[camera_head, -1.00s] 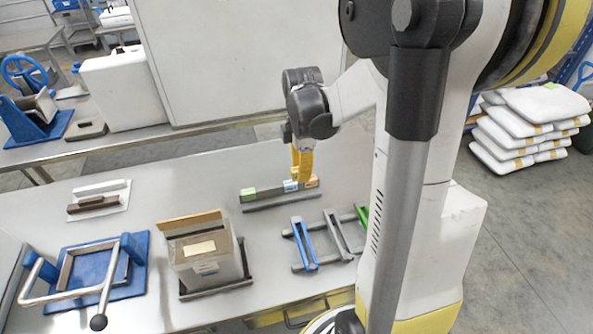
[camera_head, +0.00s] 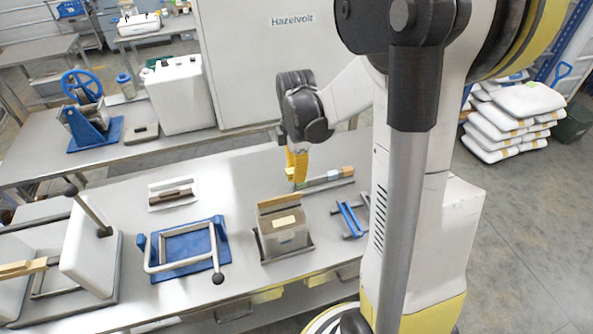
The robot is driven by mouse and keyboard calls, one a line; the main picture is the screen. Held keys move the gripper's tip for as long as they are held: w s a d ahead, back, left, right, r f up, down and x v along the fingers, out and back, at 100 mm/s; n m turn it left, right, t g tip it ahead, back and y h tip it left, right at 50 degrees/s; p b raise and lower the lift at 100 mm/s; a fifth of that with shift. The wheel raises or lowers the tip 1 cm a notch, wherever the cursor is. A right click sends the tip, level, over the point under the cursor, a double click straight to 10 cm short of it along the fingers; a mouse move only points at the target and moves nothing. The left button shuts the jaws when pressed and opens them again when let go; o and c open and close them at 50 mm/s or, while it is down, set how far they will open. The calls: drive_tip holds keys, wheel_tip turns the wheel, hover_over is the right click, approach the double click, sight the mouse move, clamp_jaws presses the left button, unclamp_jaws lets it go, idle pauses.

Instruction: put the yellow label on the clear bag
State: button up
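My gripper (camera_head: 297,172) with yellow fingers points down at the left end of a narrow label holder (camera_head: 318,186). The holder carries small blocks, a blue one (camera_head: 333,174) and a tan-orange one (camera_head: 347,170). I cannot make out which one is the yellow label, and the fingers hide the holder's left end. I cannot see whether the fingers are apart or hold anything. What looks like the clear bag (camera_head: 283,241) stands upright, greyish, in a dark tray in front of the gripper, with a tan strip along its top and a pale tan patch near its upper edge.
A blue-based frame with a handle (camera_head: 185,248) and a small tray with a brown-handled tool (camera_head: 172,193) lie left of the bag. Blue and grey racks (camera_head: 350,219) stand to its right, near my arm. A white container (camera_head: 180,95) stands on the rear table.

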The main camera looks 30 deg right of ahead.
sight(296, 195)
drive_tip(key=shift+f+b, duration=3.2)
drive_tip(key=shift+f, duration=1)
drive_tip(key=o, duration=1.4)
drive_tip(key=shift+r+p, duration=2.3)
drive_tip(key=shift+r, duration=1.3)
